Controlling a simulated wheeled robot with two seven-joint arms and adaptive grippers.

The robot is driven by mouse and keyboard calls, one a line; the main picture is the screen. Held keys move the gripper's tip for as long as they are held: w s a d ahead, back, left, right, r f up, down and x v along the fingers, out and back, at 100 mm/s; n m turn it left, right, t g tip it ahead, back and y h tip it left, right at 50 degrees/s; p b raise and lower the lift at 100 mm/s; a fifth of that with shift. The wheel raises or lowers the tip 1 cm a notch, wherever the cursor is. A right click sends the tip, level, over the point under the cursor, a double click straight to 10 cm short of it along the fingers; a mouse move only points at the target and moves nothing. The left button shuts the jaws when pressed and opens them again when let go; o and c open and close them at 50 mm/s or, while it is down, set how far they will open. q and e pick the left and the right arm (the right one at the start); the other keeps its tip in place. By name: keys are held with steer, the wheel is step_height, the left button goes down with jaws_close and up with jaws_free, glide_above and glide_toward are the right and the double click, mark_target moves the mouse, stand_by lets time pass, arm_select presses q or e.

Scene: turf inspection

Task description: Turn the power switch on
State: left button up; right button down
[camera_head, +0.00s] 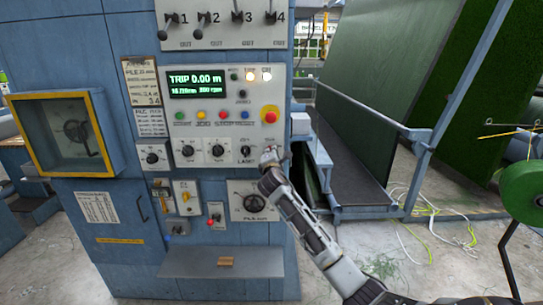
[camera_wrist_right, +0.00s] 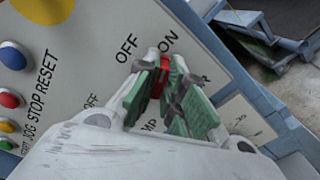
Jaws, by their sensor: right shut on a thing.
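The power switch (camera_wrist_right: 163,72) shows red in the right wrist view, between the labels OFF and ON on the pale control panel. My right gripper (camera_wrist_right: 169,92) is shut on it, with green finger pads on either side of the red part. The fingers hide much of the switch, so I cannot tell its exact setting. In the head view my right gripper (camera_head: 269,156) is at the lower right of the control panel (camera_head: 215,131) and hides the switch. My left gripper is not in view.
The panel carries a green-lit display (camera_head: 197,83), coloured buttons, a yellow-and-red stop button (camera_head: 270,115) and a black knob (camera_head: 246,152) just left of my gripper. A ledge (camera_head: 222,262) juts out below. A railed walkway (camera_head: 350,150) stands to the right.

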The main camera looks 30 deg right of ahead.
steer(key=m+b, duration=0.1)
steer(key=m, duration=0.3)
steer(key=shift+f+m, duration=0.15)
steer(key=shift+m, duration=0.25)
steer(key=c, duration=1.5)
jaws_free()
steer(key=shift+s, duration=0.15)
steer(key=shift+v, duration=5.9)
steer(key=shift+m, duration=0.3)
